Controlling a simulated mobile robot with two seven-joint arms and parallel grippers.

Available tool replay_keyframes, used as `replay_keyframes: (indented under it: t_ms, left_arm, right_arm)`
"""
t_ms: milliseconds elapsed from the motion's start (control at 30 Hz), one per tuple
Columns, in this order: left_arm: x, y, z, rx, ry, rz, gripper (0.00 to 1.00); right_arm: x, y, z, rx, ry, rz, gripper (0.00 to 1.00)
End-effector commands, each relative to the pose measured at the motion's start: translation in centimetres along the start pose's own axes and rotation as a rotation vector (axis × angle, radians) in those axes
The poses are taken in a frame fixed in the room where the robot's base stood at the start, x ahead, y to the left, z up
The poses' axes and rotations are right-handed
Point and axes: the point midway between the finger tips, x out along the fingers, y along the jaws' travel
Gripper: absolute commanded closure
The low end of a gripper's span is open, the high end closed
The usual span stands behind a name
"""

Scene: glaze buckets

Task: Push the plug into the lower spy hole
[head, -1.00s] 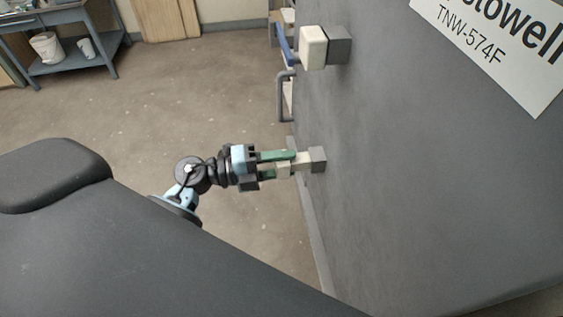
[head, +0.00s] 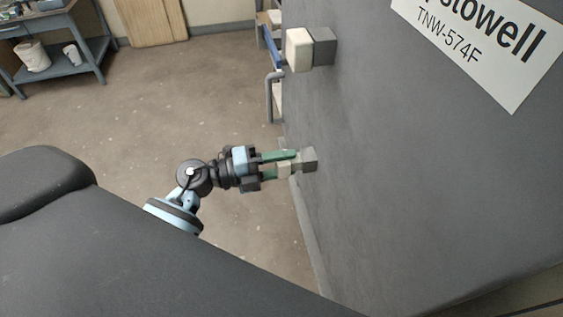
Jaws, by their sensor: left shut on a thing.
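The cream plug (head: 284,169) is held between the green fingers of my left gripper (head: 284,163). Its front end enters or meets the grey block of the lower spy hole (head: 308,160) on the dark wall face. Only a short strip of the plug's neck shows between fingers and block, so the depth inside is hidden. My left gripper is level, pointing right at the block. Above, another cream plug (head: 299,49) sits at the grey block of the upper spy hole (head: 323,46). My right gripper is not in view.
The large grey kiln-like wall (head: 420,170) fills the right side, with a white label (head: 480,45). A bent grey handle (head: 271,98) sticks out at its far edge. A workbench (head: 75,60) with buckets stands far left. The floor between is clear.

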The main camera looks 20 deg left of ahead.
Motion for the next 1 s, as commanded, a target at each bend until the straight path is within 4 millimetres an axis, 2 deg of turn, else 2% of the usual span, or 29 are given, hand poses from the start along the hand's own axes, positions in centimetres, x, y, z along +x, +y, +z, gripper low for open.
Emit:
replay_keyframes:
  t_ms: [567, 1000]
  left_arm:
    - [1.2, -0.1, 0.0, 0.000, 0.000, -0.001, 0.81]
    - [1.4, -0.1, 0.0, 0.000, 0.000, -0.001, 0.81]
  right_arm:
    - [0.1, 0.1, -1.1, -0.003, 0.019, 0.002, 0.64]
    - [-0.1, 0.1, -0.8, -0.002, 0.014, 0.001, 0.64]
